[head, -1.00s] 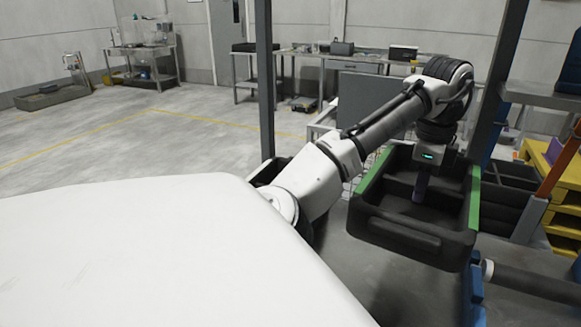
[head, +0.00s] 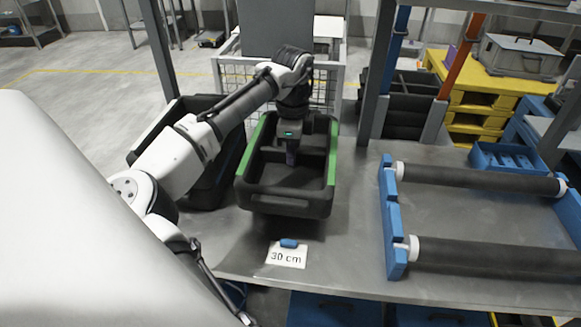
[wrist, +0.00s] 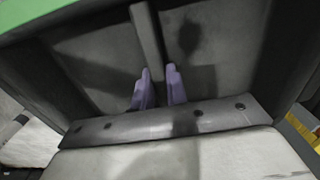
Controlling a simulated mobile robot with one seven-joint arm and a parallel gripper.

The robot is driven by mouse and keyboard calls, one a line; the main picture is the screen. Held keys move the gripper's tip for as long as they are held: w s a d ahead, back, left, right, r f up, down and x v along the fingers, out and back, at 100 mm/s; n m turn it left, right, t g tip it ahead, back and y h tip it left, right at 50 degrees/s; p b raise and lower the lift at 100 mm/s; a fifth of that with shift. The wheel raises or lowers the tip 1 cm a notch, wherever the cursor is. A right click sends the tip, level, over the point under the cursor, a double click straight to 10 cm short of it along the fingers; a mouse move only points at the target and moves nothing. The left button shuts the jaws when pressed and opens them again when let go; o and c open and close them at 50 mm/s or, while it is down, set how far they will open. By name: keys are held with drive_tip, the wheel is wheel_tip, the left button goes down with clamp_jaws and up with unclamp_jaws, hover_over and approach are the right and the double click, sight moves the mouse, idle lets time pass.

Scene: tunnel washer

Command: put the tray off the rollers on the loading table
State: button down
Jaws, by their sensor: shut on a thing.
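The black tray (head: 285,203) has green side rims and an inner divider. It is over the left-middle of the grey loading table (head: 350,225), left of and apart from the rollers. My gripper (head: 291,160) reaches down into the tray from above. In the wrist view, its purple fingers (wrist: 158,90) are shut on the tray's thin divider (wrist: 147,35). A shadow lies below the tray; I cannot tell whether its base touches the table. Two dark rollers (head: 485,178) (head: 490,257) run between blue supports (head: 391,215) at the right, with no tray on them.
A "30 cm" card (head: 286,257) with a blue clip lies just in front of the tray. Another black crate (head: 205,180) is close on the left, partly behind my arm. A post (head: 382,70) stands behind right. Table between tray and rollers is clear.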

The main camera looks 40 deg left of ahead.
sight(292, 170)
drive_tip(key=shift+f, duration=2.95)
drive_tip(key=shift+f, duration=0.1)
drive_tip(key=c, duration=1.4)
unclamp_jaws()
wheel_tip(292, 170, up, 12)
drive_tip(key=shift+r, duration=0.15)
